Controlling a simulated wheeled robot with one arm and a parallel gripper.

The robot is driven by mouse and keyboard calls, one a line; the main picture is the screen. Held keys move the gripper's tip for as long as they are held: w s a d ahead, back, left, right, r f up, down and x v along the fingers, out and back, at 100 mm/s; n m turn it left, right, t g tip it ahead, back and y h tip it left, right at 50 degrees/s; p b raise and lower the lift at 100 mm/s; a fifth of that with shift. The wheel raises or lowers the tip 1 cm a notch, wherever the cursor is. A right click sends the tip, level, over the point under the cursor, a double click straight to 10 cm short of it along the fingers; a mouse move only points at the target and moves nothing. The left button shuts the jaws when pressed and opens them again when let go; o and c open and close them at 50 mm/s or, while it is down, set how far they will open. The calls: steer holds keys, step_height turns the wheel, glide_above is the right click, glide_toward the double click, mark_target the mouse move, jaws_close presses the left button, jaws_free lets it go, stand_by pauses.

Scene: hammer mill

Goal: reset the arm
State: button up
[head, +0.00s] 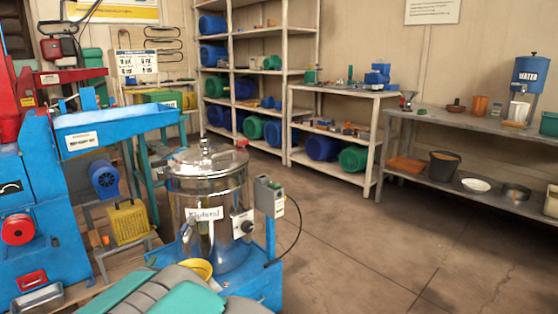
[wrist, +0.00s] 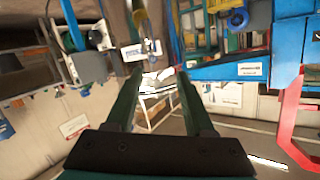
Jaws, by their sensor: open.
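My gripper (wrist: 157,95) shows in the wrist view as two dark green fingers, spread apart with nothing between them. That view looks upside down or strongly tilted, with the blue machine at the upper right. In the head view, grey and teal parts of my own arm show at the bottom left. My gripper's fingers cannot be seen in the head view.
The blue mill (head: 50,190) is at the left. Shelves (head: 288,90) and a side table (head: 470,130) line the walls. The floor at the right is clear.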

steer(key=s+d+r+n+g+y, duration=0.1)
steer(key=s+d+g, duration=0.25)
steer(key=d, duration=0.45)
steer(key=s+d+r+n+g+y, duration=0.15)
steer(key=d+g, duration=0.25)
steer(key=d, duration=0.4)
steer(key=s+d+f+g+h, duration=0.1)
steer(key=s+d+g, duration=0.3)
steer(key=s+d, duration=1)
steer(key=s+d+f+g+h, duration=0.2)
steer(key=s+d+g, duration=0.3)
steer(key=s+d, duration=1)
steer(key=s+h, duration=0.1)
steer(key=s, duration=0.3)
steer(key=shift+s+m+h, duration=0.35)
